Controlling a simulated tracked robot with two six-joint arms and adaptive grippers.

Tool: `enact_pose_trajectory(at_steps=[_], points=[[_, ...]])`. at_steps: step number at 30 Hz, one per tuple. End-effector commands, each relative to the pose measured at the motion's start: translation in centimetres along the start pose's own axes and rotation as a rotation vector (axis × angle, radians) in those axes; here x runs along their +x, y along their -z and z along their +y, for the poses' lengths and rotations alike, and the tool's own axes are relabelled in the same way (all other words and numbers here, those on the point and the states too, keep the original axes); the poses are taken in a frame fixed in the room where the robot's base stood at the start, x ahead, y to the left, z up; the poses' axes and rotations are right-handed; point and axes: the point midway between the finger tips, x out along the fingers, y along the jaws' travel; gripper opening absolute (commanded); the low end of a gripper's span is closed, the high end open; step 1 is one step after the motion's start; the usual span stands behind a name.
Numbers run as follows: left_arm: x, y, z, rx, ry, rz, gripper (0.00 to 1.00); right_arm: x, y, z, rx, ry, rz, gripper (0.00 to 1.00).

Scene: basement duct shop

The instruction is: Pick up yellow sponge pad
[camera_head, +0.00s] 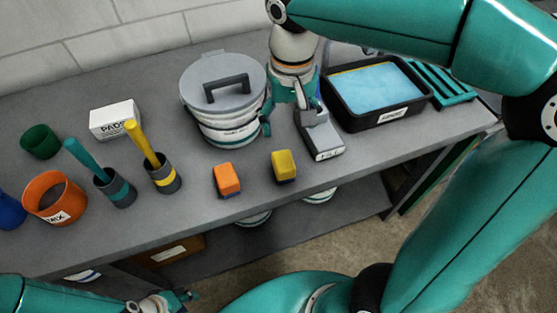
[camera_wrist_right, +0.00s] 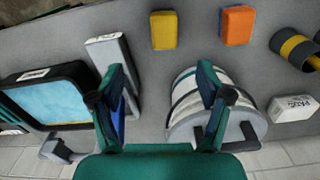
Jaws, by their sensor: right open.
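The yellow sponge pad (camera_head: 284,166) lies near the front edge of the grey bench, to the right of an orange pad (camera_head: 226,180). In the right wrist view, the yellow sponge pad (camera_wrist_right: 164,30) is near the top, beyond the fingertips, with the orange pad (camera_wrist_right: 237,25) beside it. My right gripper (camera_head: 290,118) is above the bench behind the yellow pad, between the lidded bucket and a grey block. In the right wrist view, its fingers (camera_wrist_right: 160,97) are spread with nothing between them. My left gripper (camera_head: 172,301) is low at the bottom left, below the bench front; its opening is unclear.
The grey lidded bucket (camera_head: 224,103) stands left of my right gripper. The grey block-shaped tool (camera_head: 321,138) lies right of it, near a black tray (camera_head: 398,118) with blue contents. Two upright handled tools in cups (camera_head: 165,178) stand left. The bench front (camera_head: 255,200) is clear.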

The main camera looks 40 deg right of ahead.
Motion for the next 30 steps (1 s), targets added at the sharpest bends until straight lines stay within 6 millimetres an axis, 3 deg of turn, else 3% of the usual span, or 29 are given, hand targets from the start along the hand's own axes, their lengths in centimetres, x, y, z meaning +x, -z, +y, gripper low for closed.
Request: enact_pose_trajectory(at_steps=[6, 12, 22, 30], points=[[0.3, 0.0, -0.1, 0.000, 0.000, -0.001, 0.40, 4.9, 0.1, -0.7, -0.021, -0.003, -0.008, 0.77], [0.4, 0.0, -0.2, 0.000, 0.000, 0.000, 0.40, 8.6, 0.3, -0.9, -0.024, -0.002, -0.006, 0.77], [0.2, 0.0, -0.1, 0.000, 0.000, 0.000, 0.40, 10.9, 0.4, -1.0, -0.028, -0.001, -0.005, 0.77], [-0.2, 0.0, 0.1, 0.000, 0.000, 0.000, 0.40, 14.6, 0.7, -1.0, -0.028, -0.001, -0.005, 0.77]])
